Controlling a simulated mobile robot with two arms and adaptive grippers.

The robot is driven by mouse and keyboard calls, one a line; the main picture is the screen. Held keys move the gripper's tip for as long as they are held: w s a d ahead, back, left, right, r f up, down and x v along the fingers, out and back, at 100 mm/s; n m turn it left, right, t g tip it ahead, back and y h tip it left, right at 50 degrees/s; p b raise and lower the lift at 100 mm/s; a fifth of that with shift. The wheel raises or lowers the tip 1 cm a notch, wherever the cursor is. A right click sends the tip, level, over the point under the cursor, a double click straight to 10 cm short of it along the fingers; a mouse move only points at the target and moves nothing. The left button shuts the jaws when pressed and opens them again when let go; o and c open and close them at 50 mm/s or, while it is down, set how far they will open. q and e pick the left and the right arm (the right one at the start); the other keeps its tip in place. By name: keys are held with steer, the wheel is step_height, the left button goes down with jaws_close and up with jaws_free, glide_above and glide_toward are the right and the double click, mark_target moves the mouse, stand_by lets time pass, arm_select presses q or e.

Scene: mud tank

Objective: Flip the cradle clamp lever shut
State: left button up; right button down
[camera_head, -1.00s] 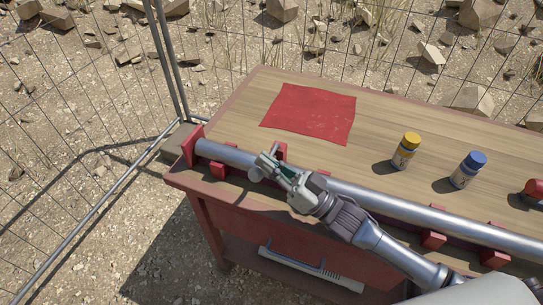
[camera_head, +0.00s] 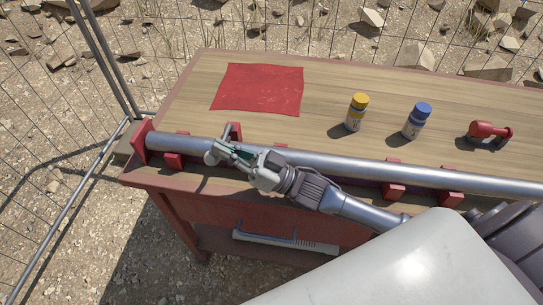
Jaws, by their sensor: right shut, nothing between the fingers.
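A long grey pipe (camera_head: 345,163) lies along the front of the workbench in several red cradle blocks (camera_head: 394,191). A small red upright part (camera_head: 235,131), possibly the clamp lever, stands just behind the pipe near its left end. My right gripper (camera_head: 217,153) is shut and empty over the pipe, close in front of that red part. Whether they touch cannot be told. The gripper hides part of the pipe and the clamp's base. My left gripper is not in view.
A red cloth (camera_head: 259,89) lies flat on the wooden bench top (camera_head: 330,88). A yellow-capped bottle (camera_head: 356,115), a blue-capped bottle (camera_head: 416,124) and a red and grey object (camera_head: 488,134) stand behind the pipe. Wire fencing runs behind and left.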

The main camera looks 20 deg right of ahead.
steer(key=s+d+f, duration=0.1)
steer(key=s+d, duration=0.7)
steer(key=d, duration=0.3)
steer(key=shift+s+d, duration=0.15)
steer(key=shift+s, duration=0.25)
steer(key=shift+f, duration=0.1)
